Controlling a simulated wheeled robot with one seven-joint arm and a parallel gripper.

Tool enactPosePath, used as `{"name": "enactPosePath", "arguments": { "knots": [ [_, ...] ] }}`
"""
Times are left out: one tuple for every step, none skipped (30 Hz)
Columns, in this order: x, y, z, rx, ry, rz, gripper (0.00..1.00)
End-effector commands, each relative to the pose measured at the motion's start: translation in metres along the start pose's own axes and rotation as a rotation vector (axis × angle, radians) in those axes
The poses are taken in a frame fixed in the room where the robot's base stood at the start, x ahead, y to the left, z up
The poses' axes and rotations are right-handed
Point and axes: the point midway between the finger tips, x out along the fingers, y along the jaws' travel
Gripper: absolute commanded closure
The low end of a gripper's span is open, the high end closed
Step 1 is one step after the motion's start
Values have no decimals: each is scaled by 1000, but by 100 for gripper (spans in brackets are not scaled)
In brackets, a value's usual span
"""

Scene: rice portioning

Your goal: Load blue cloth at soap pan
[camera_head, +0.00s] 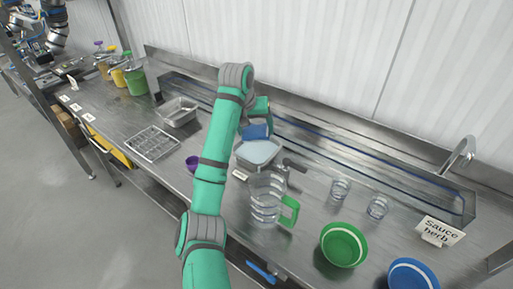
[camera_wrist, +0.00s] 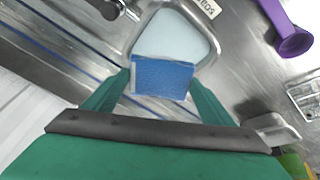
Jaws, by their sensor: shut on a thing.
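The blue cloth (camera_wrist: 162,77) is a flat blue piece held between the two green fingers of my gripper (camera_wrist: 160,86). The cloth also shows in the head view (camera_head: 256,132), where my gripper (camera_head: 257,122) is partly hidden by my arm. The soap pan (camera_head: 259,154) is a grey metal pan with pale liquid, on the counter just in front of the cloth in the head view. In the wrist view the pan (camera_wrist: 176,36) lies beyond the cloth, which covers its near edge. The cloth appears to be above the pan; I cannot tell whether they touch.
A clear pitcher with a green handle (camera_head: 268,199) stands close to the pan. A dark-handled tool (camera_head: 293,165) lies right of it. A purple object (camera_wrist: 291,37) is nearby. Two glasses (camera_head: 340,189) and green (camera_head: 344,244) and blue (camera_head: 412,275) bowls stand to the right.

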Motion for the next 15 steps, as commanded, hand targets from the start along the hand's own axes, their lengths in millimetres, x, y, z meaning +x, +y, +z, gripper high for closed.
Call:
{"name": "enactPosePath", "arguments": {
  "knots": [
    [0, 0, 0, 0, 0, 0, 40],
    [0, 0, 0, 0, 0, 0, 40],
    [0, 0, 0, 0, 0, 0, 40],
    [0, 0, 0, 0, 0, 0, 40],
    [0, 0, 0, 0, 0, 0, 40],
    [0, 0, 0, 0, 0, 0, 40],
    [0, 0, 0, 0, 0, 0, 40],
    [0, 0, 0, 0, 0, 0, 40],
    [0, 0, 0, 0, 0, 0, 40],
    [0, 0, 0, 0, 0, 0, 40],
    [0, 0, 0, 0, 0, 0, 40],
    [-1, 0, -1, 0, 0, 0, 40],
    [-2, 1, -1, 0, 1, 0, 40],
    [-4, 1, -2, 1, 1, 0, 40],
    [-6, 2, -3, 1, 1, 0, 40]
  ]
}}
